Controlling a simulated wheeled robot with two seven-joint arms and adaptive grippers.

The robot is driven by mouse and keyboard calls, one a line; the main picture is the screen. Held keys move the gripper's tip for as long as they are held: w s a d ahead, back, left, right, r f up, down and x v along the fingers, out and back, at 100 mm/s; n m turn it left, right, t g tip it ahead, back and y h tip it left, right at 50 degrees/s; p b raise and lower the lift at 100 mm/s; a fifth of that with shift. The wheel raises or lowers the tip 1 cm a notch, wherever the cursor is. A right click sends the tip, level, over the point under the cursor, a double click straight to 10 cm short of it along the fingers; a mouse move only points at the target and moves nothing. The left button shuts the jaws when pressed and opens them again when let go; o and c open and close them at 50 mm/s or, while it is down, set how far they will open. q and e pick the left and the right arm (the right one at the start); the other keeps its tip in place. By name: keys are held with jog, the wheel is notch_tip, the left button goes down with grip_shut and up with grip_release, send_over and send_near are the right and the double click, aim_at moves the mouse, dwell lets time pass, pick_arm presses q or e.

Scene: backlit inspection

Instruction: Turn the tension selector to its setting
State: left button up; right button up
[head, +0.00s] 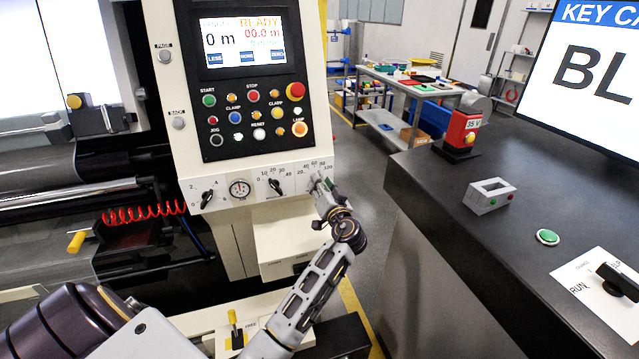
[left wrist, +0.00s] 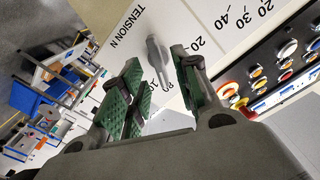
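The tension selector (left wrist: 156,58) is a slim grey lever knob on the cream panel, beside the printed "TENSION N" label and its scale in the left wrist view. In the head view it sits at the panel's lower right corner, largely hidden by my left gripper (head: 324,196). In the left wrist view my left gripper (left wrist: 157,68) is open, its green-padded fingers standing on either side of the knob with gaps visible. I cannot tell how deep the knob lies between them. Which mark the knob points at is unclear. My right gripper is not in view.
Two black selectors (head: 275,186) (head: 207,196) and a round gauge (head: 240,188) share the panel strip. Buttons and a red emergency stop (head: 296,91) lie above. A dark counter (head: 440,200) with a grey box (head: 489,196) and green button (head: 547,237) stands at right.

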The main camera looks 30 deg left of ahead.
pick_arm(q)
jog(key=v, duration=0.4)
jog(key=shift+s+d, duration=0.25)
jog(key=shift+d, duration=0.05)
dwell(0.5)
